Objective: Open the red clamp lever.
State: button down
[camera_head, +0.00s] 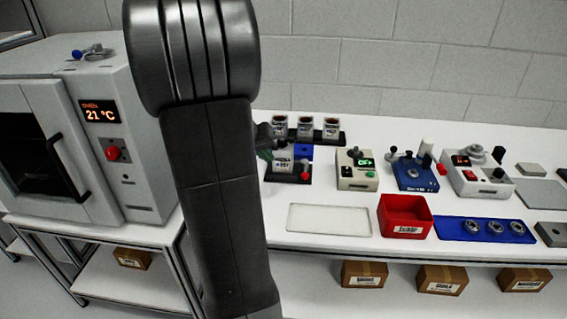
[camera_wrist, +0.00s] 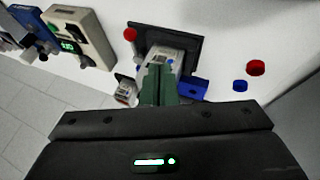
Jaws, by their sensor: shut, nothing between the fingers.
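A red knob (camera_head: 304,176), which looks like the end of the clamp lever, stands at the front right of a small fixture on a black base (camera_head: 287,179). In the wrist view the red knob (camera_wrist: 130,34) is at the top left of the black base (camera_wrist: 192,28), and its stem is hard to make out. My gripper's green fingers (camera_wrist: 158,84) are shut and empty over the pale block of this fixture, apart from the knob in the picture. Whether they touch the block I cannot tell. In the head view my arm hides most of my gripper (camera_head: 264,152).
A blue block (camera_head: 303,151) is beside the fixture, and a rack of cups (camera_head: 305,128) is behind it. A beige device (camera_head: 356,170) with a green display stands to the right. A red bin (camera_head: 405,216) and blue tray (camera_head: 485,230) are in front. An oven (camera_head: 100,140) is at left.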

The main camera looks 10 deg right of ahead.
aim_at(305, 169)
jog(key=x, duration=0.9)
jog(key=shift+s+d+f, duration=0.15)
jog(key=shift+s+f, duration=0.05)
jog(key=shift+f, duration=0.1)
jog(key=d+p, duration=0.1)
jog(key=d, duration=0.2)
jog(key=shift+s+d+f, duration=0.1)
jog(key=shift+s+f, duration=0.05)
jog(key=shift+d+f, duration=0.15)
jog(key=shift+d, duration=0.2)
